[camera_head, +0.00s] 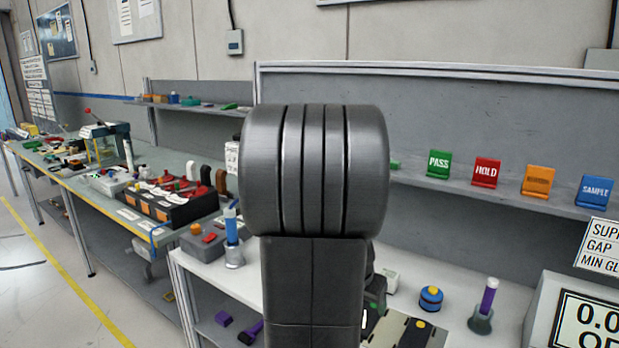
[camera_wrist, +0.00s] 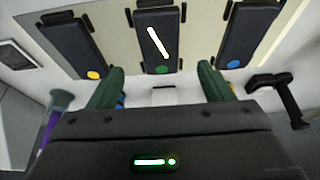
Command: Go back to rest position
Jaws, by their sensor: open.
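My gripper (camera_wrist: 160,88) shows in the wrist view with its two green fingers spread apart. Nothing is between the fingers. Beyond them lies a beige board with dark modules: one with a yellow dot (camera_wrist: 78,45), one with a white bar and a green dot (camera_wrist: 158,40), and one with a blue dot (camera_wrist: 247,35). In the head view my own arm fills the middle and hides my gripper and much of the white bench (camera_head: 425,275). Part of a dark module with a yellow dot (camera_head: 414,334) shows right of my arm.
A purple-handled tool (camera_head: 487,298) stands in a grey holder, near a blue and yellow round container (camera_head: 431,298). A display box (camera_head: 575,315) is at the right. PASS (camera_head: 439,164), HOLD (camera_head: 486,172) and SAMPLE (camera_head: 594,191) signs stand on the shelf. A cluttered bench (camera_head: 125,195) is at the left.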

